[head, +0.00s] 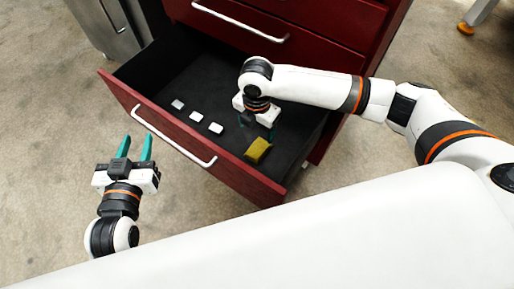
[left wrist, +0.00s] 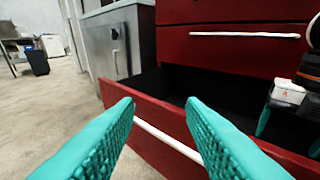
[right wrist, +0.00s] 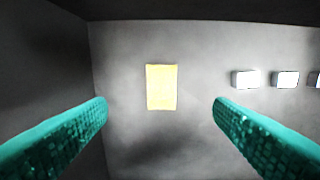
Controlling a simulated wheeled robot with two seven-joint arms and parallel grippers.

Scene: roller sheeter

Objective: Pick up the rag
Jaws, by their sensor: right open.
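The rag (head: 257,150) is a small folded yellow cloth lying on the dark floor of the open drawer, near its front right corner. In the right wrist view the rag (right wrist: 161,87) shows ahead, between the two fingers and apart from them. My right gripper (head: 258,130) is inside the drawer, open and empty, pointing down just behind the rag; my arm hides part of it in the head view. My left gripper (head: 135,148) is open and empty, outside the drawer by its front panel. It also shows open in the left wrist view (left wrist: 160,125).
The red cabinet's open drawer (head: 235,178) has raised walls around the rag and a silver handle (head: 170,137) on its front. Several small white blocks (head: 196,117) lie left of the rag. A grey cabinet (left wrist: 118,45) stands at the left. The floor in front is clear.

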